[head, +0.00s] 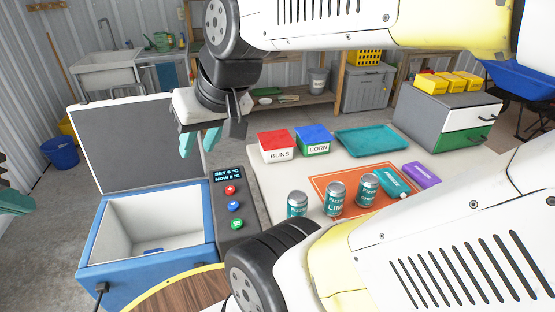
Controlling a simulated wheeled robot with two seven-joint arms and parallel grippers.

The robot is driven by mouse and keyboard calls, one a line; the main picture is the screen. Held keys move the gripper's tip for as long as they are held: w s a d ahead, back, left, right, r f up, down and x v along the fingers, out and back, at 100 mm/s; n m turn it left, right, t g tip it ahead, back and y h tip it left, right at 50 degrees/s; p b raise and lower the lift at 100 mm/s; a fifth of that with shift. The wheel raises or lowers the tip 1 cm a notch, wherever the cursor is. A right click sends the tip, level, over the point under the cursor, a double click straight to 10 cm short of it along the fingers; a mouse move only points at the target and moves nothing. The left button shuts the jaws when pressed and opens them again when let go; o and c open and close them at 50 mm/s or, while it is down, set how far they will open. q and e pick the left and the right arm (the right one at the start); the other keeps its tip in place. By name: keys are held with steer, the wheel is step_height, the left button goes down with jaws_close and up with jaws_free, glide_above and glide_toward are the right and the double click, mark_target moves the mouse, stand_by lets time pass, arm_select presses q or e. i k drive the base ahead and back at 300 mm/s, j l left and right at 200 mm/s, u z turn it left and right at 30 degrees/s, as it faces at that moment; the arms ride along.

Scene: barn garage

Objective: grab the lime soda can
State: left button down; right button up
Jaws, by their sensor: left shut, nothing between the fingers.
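Three silver-and-teal cans stand upright on the table. The middle can (335,201) shows "LIM" on its label, so it looks like the lime soda can; it stands on the orange mat (326,184). Another can (297,204) is left of it and a third can (368,188) is to its right; their flavour text is too small to read surely. My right gripper (200,142) hangs above the cooler's right rear corner, its teal fingers apart and empty, well left of the cans. My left gripper (16,202) shows only partly at the left edge, shut and empty.
An open blue cooler (207,220) stands left of the table. Red and blue bins (277,155), a teal tray (372,141), teal and purple packets (421,174) and a drawer unit (430,118) are on the table. My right arm covers the table's front right.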

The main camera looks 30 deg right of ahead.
mark_target(335, 191)
steer(key=l+z, duration=0.1)
steer(key=z, duration=0.3)
steer(key=k+l+z, duration=0.1)
steer(key=z, duration=0.3)
steer(key=l+z, duration=0.2)
steer(key=z, duration=0.2)
steer(key=l+z, duration=0.15)
steer(key=z, duration=0.25)
steer(key=l+u, duration=0.65)
steer(key=u, duration=0.3)
